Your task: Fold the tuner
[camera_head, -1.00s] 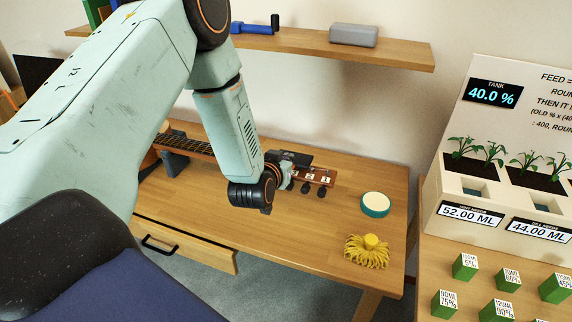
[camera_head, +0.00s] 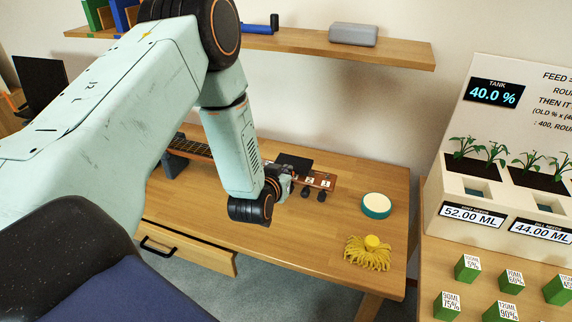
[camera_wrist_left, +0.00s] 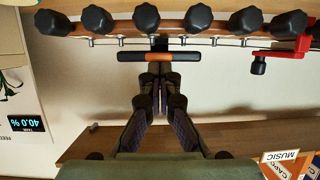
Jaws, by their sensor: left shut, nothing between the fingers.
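The guitar lies on the wooden table, its fretted neck (camera_head: 196,147) showing behind my left arm. Its brown headstock (camera_head: 322,180) with dark pegs is at the right end. A black flat panel, which looks like the tuner (camera_head: 295,163), stands at the headstock. In the left wrist view the tuner (camera_wrist_left: 160,57) seems to be the dark bar with an orange-brown middle, beside the row of pegs. My left gripper (camera_head: 287,184) is at the headstock, and its fingers (camera_wrist_left: 157,84) are together and empty, close to the bar. Contact cannot be told. My right gripper is out of view.
A teal-rimmed white disc (camera_head: 376,206) and a yellow tasselled thing (camera_head: 368,253) are on the table's right. A red cranked part (camera_wrist_left: 285,55) sits at the headstock. A shelf (camera_head: 400,52) is above; a planter station (camera_head: 500,180) with green blocks is at the right.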

